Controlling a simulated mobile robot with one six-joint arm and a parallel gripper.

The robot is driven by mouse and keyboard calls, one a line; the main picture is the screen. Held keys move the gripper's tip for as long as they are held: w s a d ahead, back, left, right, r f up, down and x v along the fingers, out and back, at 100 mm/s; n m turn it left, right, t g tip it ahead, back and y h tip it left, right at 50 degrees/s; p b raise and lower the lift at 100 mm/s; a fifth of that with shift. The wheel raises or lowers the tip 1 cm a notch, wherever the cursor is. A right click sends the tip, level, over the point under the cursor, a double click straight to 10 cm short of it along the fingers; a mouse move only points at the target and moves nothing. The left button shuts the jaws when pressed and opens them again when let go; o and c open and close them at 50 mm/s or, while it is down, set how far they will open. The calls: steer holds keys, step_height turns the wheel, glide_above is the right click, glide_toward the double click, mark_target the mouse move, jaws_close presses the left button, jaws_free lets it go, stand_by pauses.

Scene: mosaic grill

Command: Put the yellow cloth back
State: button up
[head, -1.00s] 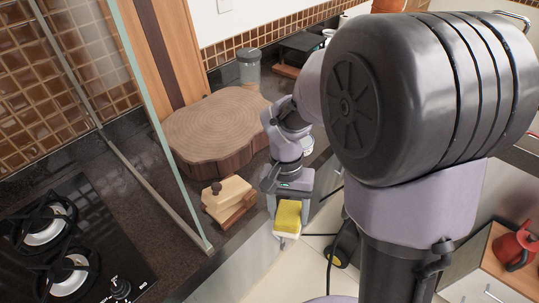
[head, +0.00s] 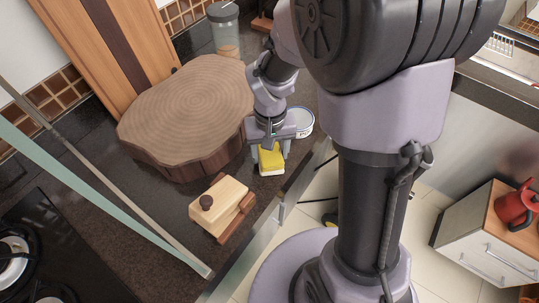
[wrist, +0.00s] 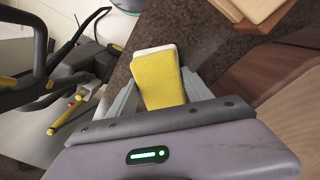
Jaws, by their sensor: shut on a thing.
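The yellow cloth (head: 270,158) looks like a yellow block with a white layer underneath. It also shows in the wrist view (wrist: 158,80), between my two fingers. My gripper (head: 271,165) is shut on it, with the fingers along its two sides. In the head view the cloth appears over the dark counter's front strip, right of the round wooden slab and beyond the small wooden box. I cannot tell whether it touches the counter.
A thick round wooden slab (head: 185,115) lies on the counter. A small wooden box with a dark knob (head: 219,207) sits in front. A white round tin (head: 300,122) is behind my gripper.

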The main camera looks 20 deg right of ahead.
steer(key=o, duration=1.2)
steer(key=shift+f, duration=0.1)
step_height(320, 180, up, 12)
steer(key=p, duration=0.5)
steer(key=s+a+r+m+t, duration=0.1)
steer(key=s+r+t, duration=0.1)
steer(key=s+r, duration=0.2)
steer(key=s+a+r+t+y, duration=0.1)
steer(key=s+r+t, duration=0.1)
steer(key=s+r, duration=0.2)
steer(key=s+a+r+m+t+y, duration=0.1)
steer(key=s+a+r, duration=0.1)
steer(key=s+r, duration=0.2)
steer(key=shift+s+r+m+t, duration=0.3)
steer(key=shift+s+r+t, duration=0.05)
steer(key=shift+t, duration=0.05)
